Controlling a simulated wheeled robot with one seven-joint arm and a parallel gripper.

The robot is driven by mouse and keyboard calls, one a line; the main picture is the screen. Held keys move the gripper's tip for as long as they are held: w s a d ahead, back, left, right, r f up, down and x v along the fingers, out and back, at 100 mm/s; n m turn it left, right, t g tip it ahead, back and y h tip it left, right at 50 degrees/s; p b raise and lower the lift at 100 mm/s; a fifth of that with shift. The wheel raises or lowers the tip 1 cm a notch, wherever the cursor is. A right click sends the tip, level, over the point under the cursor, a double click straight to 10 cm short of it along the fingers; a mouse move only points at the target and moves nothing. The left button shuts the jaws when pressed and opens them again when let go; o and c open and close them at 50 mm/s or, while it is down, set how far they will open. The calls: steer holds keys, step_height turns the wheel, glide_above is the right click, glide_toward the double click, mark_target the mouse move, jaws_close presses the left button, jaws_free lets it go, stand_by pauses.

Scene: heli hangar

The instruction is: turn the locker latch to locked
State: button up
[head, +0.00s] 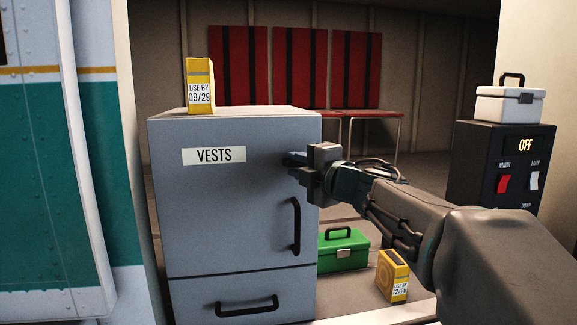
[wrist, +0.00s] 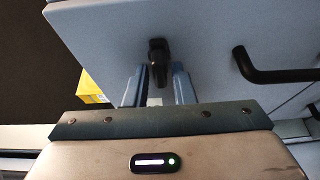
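The grey locker (head: 235,215) with a "VESTS" label stands left of centre in the head view, its door closed. A small dark latch (wrist: 158,58) sticks out from the door in the wrist view, its long side pointing roughly up and down in that picture. My gripper (head: 290,160) is at the right part of the door, above the door handle, and hides the latch in the head view. In the wrist view my gripper (wrist: 158,82) is open, one finger on each side of the latch, with narrow gaps. I cannot tell whether either finger touches it.
The black door handle (head: 296,227) is below my gripper; it also shows in the wrist view (wrist: 268,74). A yellow box (head: 200,85) stands on the locker. A green toolbox (head: 343,252) and another yellow box (head: 393,277) stand to the right, below my arm.

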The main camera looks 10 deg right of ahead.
steer(key=shift+o, duration=0.5)
steer(key=b+v, duration=0.1)
steer(key=v, duration=1.2)
steer(key=shift+s, duration=0.35)
steer(key=shift+d, duration=0.1)
